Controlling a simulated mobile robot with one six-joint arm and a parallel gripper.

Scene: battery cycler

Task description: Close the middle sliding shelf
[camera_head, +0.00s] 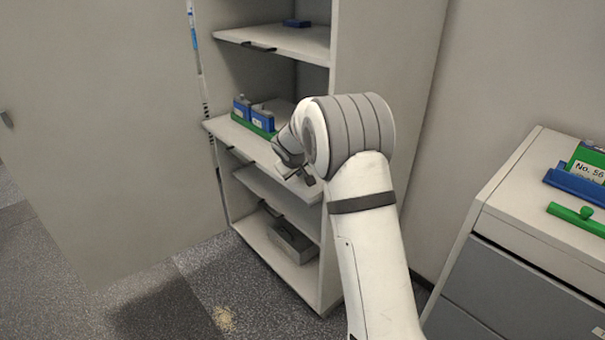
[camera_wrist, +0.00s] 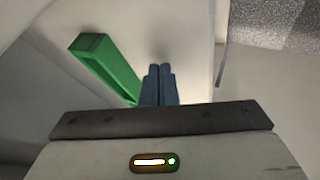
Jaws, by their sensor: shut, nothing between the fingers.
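The middle sliding shelf (camera_head: 222,128) is a white board pulled out past the cabinet's front. It carries a green tray (camera_head: 262,131) with blue battery-like blocks (camera_head: 262,116) on it. My gripper (camera_head: 309,180) is at the shelf's front right part, its fingers together and empty. The arm hides the shelf's right rear part. In the wrist view the two blue-grey fingers (camera_wrist: 160,72) sit side by side over a white surface (camera_wrist: 190,35), with a green piece (camera_wrist: 105,65) to their left. I cannot tell whether the fingers touch the shelf.
The tall cabinet's door (camera_head: 100,140) stands open at left. An upper shelf (camera_head: 290,42) holds a small blue item. A grey box (camera_head: 290,240) lies on the bottom level. A drawer unit (camera_head: 520,285) with green and blue items stands at right. Floor in front is free.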

